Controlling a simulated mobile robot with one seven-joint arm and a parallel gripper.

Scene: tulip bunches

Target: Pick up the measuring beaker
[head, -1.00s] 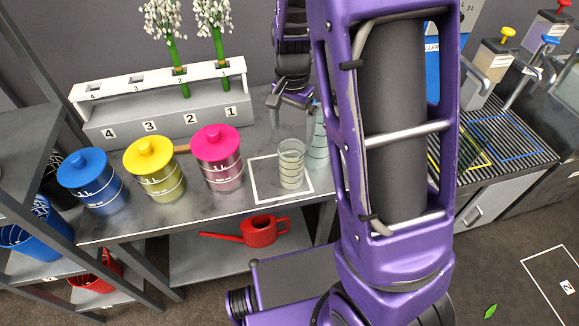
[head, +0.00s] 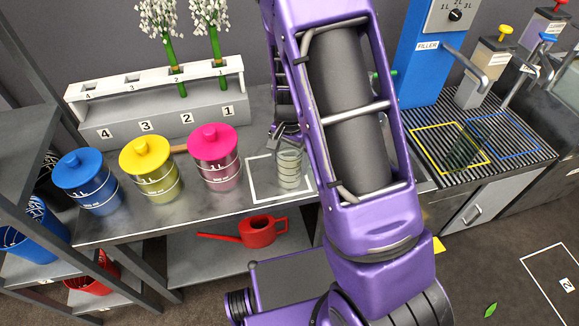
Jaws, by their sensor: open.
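A clear measuring beaker (head: 289,170) with light rings stands upright on the bench in the head view, inside a white outlined square (head: 261,190). My gripper (head: 281,140) is open, right at the beaker's top rim, its fingers pointing down. Parts of it are hidden by my own purple arm. I cannot tell whether a finger touches the glass or whether the fingers are around it.
Pink (head: 213,160), yellow (head: 151,168) and blue (head: 88,180) lidded jars stand left of the beaker. Behind is a rack (head: 160,118) with white flowers. A red watering can (head: 257,232) sits below.

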